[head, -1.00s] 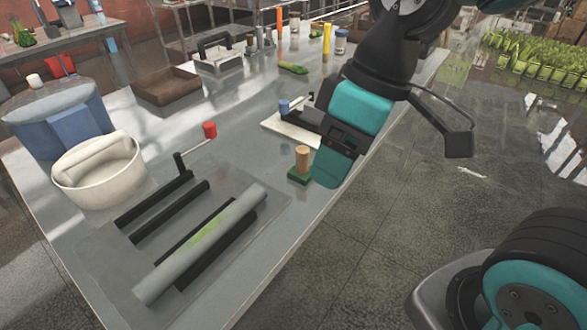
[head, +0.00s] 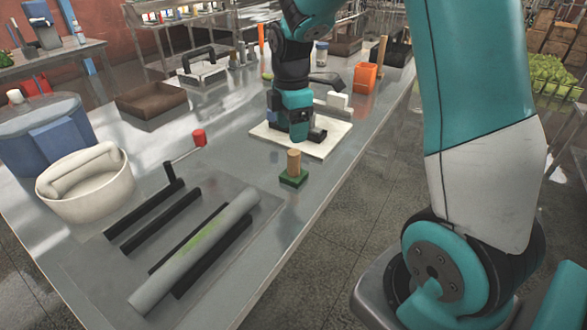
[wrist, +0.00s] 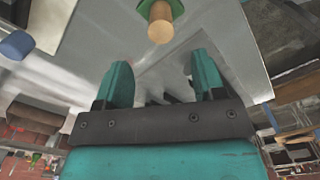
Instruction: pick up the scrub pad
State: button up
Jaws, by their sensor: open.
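The scrub pad (head: 292,178) is a small green block with an upright round wooden handle. It stands on the metal table near its right edge in the head view. In the wrist view the pad's wooden handle (wrist: 160,28) shows at the top, beyond my gripper's two teal fingers (wrist: 161,78). The fingers are spread with nothing between them. The head view does not show the fingertips clearly.
A white board (head: 328,139) lies behind the pad, partly hidden by my gripper. A grey roller (head: 195,252) and black bars lie at front left, with a red-knobbed crank (head: 199,137). A cream tub (head: 85,190) stands left. Bare table surrounds the pad.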

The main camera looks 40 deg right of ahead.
aim_at(293, 152)
notch_tip(293, 152, down, 4)
jog(key=shift+f, duration=0.1)
jog(key=f, duration=0.2)
jog(key=f+p, duration=0.1)
jog(key=f, duration=0.2)
jog(key=shift+s+d+f, duration=0.1)
jog(key=shift+d+f, duration=0.15)
jog(key=shift+f, duration=0.05)
jog(key=shift+c, duration=0.2)
jog(key=c, duration=1)
